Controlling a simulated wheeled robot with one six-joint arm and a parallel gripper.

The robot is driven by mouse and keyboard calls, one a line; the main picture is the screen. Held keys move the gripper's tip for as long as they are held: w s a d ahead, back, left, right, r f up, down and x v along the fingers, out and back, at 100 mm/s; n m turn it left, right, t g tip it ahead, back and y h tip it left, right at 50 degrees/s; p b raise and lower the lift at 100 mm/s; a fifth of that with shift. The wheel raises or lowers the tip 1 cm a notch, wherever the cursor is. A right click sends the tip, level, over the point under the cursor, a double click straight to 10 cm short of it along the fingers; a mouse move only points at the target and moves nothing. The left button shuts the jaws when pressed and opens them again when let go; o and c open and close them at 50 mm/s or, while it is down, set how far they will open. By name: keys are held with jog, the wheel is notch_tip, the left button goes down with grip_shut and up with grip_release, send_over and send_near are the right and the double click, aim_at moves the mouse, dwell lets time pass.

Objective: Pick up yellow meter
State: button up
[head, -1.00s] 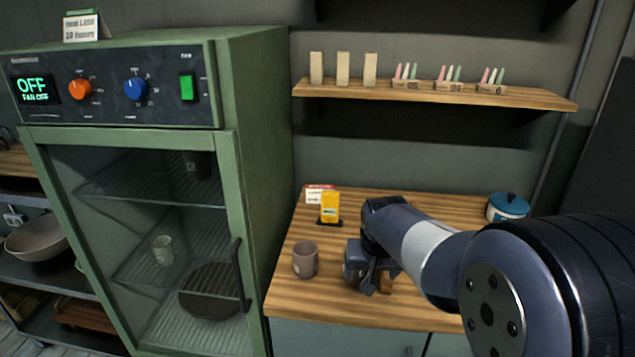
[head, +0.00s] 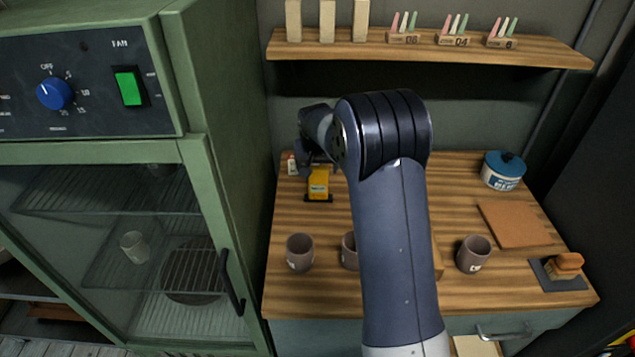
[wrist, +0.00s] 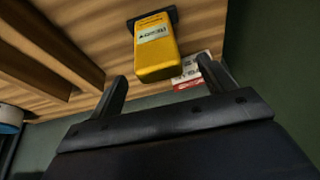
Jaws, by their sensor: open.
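The yellow meter (head: 318,184) stands upright on a dark base at the back left of the wooden counter in the head view. In the wrist view the yellow meter (wrist: 156,48) shows a pale label and lies between and beyond my fingers, not touching them. My gripper (wrist: 158,85) is open and empty. In the head view my wrist and gripper are at the counter's back left, by the meter; the fingers are mostly hidden by my arm.
A white and red card (wrist: 196,70) is close behind the meter. Brown cups (head: 300,252) (head: 473,253) stand on the counter (head: 290,215). A blue-lidded pot (head: 503,170) is at the back right. A shelf (head: 430,49) hangs above, and a green cabinet (head: 225,120) stands left.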

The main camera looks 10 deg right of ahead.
aim_at(318, 169)
jog(key=shift+w+p+x, duration=0.2)
jog(key=shift+p+x, duration=0.95)
jog(key=shift+x, duration=1.65)
jog(key=shift+d+r, duration=0.15)
jog(key=shift+c, duration=0.5)
jog(key=c, duration=1.1)
